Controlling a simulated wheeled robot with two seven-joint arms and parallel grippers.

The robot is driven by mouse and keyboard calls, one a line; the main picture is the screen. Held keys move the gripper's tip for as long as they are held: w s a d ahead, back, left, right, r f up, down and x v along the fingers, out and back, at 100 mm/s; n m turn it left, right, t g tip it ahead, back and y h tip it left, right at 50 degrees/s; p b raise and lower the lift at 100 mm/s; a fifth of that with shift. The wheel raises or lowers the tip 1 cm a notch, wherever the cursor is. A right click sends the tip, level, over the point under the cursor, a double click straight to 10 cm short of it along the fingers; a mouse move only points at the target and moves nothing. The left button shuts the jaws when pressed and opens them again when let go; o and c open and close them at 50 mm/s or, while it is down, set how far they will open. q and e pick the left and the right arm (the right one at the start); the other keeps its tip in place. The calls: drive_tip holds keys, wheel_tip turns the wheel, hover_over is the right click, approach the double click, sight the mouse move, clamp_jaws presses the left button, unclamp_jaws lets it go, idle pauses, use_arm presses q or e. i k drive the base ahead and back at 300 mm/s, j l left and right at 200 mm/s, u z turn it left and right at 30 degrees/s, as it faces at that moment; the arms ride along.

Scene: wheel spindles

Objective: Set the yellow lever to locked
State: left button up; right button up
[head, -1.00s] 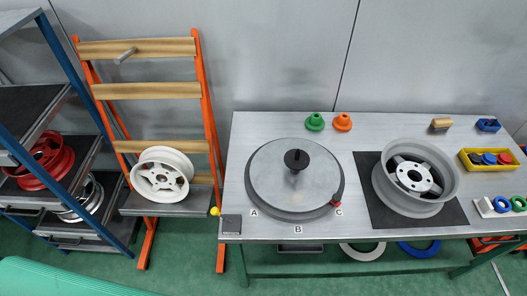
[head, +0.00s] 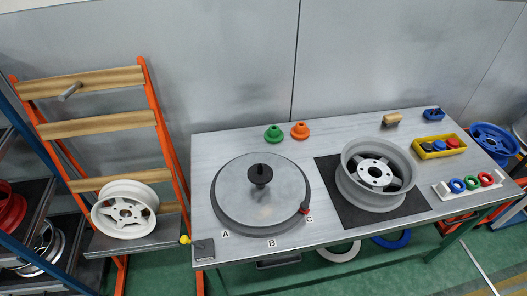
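The yellow lever shows only as a small yellow knob (head: 185,239) at the right end of the shelf on the orange rack, close to the left edge of the table. It is too small to tell its setting. A white wheel (head: 125,209) rests on that shelf, leaning against the rack (head: 91,128). Neither of my grippers is in view.
The grey table (head: 330,136) carries a round turntable (head: 230,190) with a black knob, marked A, B and C, and a silver wheel (head: 375,175) on a black mat. Green (head: 274,134) and orange (head: 300,131) cones stand behind. A dark shelf unit stands left.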

sight(184, 239)
drive_tip(key=j+u, duration=0.1)
drive_tip(key=u, duration=0.7)
